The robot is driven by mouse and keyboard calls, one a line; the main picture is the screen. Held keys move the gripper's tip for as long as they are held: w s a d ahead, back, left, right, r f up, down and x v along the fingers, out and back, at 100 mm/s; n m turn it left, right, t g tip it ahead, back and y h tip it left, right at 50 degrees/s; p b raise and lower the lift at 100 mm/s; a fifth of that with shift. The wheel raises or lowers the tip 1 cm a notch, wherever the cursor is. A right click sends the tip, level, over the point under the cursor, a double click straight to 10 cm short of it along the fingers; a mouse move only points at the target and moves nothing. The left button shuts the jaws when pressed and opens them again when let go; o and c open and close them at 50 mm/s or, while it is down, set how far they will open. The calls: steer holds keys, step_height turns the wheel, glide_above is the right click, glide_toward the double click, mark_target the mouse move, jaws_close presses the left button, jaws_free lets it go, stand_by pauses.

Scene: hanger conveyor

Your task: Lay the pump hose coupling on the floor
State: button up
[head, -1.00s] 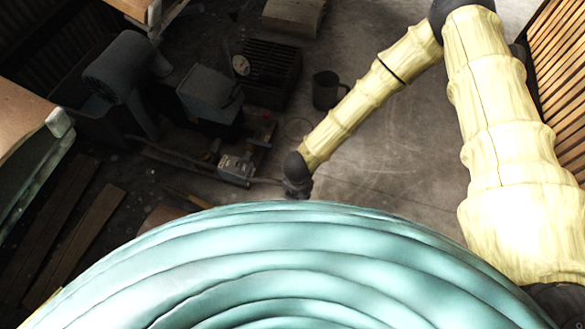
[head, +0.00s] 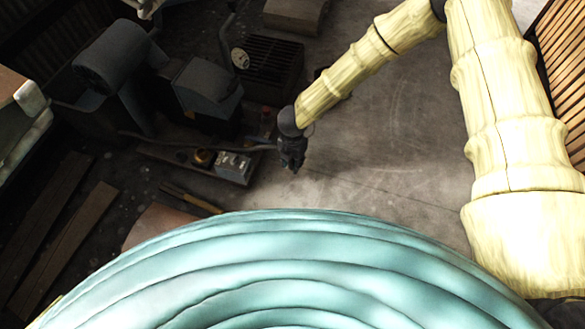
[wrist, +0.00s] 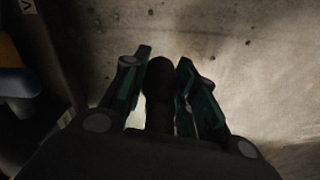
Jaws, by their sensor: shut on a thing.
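My gripper (head: 292,165) hangs from the pale yellow arm over the floor (head: 385,165), beside the right end of a low board with pump parts. In the wrist view its two dark green fingers (wrist: 160,92) stand on either side of a dark, round-ended piece, the coupling (wrist: 160,80), and are shut on it. The coupling points away from the wrist, towards the grey floor (wrist: 255,75). In the head view it is too small and dark to tell from the fingers. The gap between it and the floor cannot be judged.
The low board (head: 205,170) carries a small grey box (head: 234,164). A thin grey line, perhaps a hose, runs from there towards my gripper. Dark machines (head: 205,90) and a slatted black box (head: 270,65) stand behind. Planks (head: 65,240) lie left. Open floor lies right.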

steer(key=shift+s+f+b, duration=0.2)
steer(key=shift+f+b, duration=0.75)
steer(key=shift+f, duration=0.75)
steer(key=o, duration=1)
steer(key=shift+f, duration=0.1)
steer(key=shift+c, duration=0.2)
